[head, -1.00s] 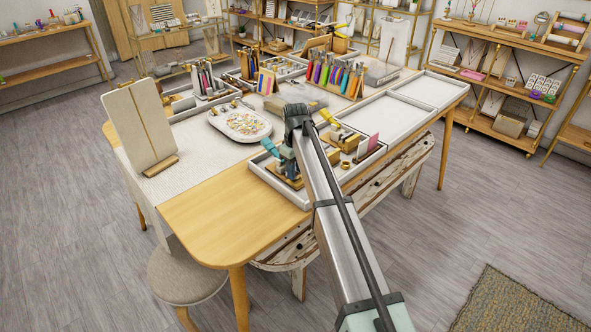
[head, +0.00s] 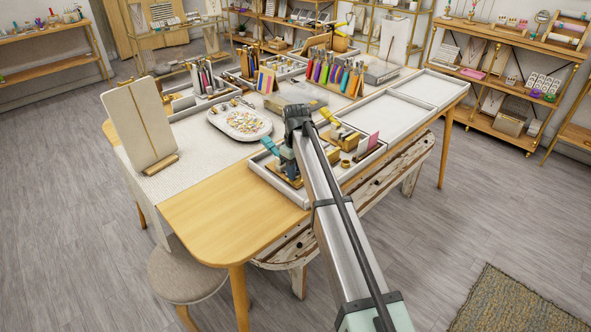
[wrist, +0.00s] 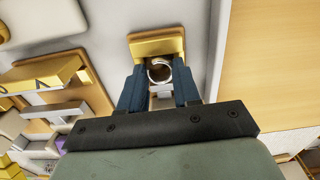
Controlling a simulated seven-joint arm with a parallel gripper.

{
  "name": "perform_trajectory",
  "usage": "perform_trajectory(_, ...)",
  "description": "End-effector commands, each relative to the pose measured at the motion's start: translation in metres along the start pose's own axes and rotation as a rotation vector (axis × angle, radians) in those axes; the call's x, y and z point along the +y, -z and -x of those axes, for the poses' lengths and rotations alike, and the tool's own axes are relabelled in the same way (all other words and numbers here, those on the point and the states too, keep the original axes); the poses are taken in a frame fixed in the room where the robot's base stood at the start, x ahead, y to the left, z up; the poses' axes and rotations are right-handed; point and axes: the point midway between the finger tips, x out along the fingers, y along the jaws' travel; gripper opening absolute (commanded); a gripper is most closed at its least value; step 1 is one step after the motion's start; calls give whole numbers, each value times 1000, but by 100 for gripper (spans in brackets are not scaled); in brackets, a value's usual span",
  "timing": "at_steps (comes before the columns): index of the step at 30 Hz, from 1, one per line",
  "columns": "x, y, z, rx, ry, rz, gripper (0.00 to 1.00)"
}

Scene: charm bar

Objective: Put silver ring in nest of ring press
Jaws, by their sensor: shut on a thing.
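The silver ring (wrist: 159,70) is between the fingertips of my gripper (wrist: 159,88) in the wrist view. My gripper is shut on it, with one dark blue finger on each side. The ring overlaps a dark round area beside a brass block (wrist: 157,45), apparently part of the ring press; I cannot tell whether the ring touches it or is in the nest. In the head view a teal-handled press (head: 270,147) stands at the near end of a tray, beside my arm. The arm hides much of my gripper there, and the ring cannot be made out.
In the wrist view, brass parts on a wooden base (wrist: 95,92) lie to the left. A white bead tray (head: 240,122) is farther left. The table's front corner (head: 225,215) is clear.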

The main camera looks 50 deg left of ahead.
Motion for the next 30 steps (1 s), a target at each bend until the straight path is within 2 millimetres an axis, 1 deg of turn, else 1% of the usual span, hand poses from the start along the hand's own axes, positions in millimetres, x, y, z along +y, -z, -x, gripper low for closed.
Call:
perform_trajectory(11, 0, 0, -2, 0, 0, 3, 10)
perform_trajectory(12, 0, 0, -2, 0, 0, 3, 34)
perform_trajectory(21, 0, 0, -2, 0, 0, 3, 62)
perform_trajectory(30, 0, 0, 1, 1, 0, 3, 62)
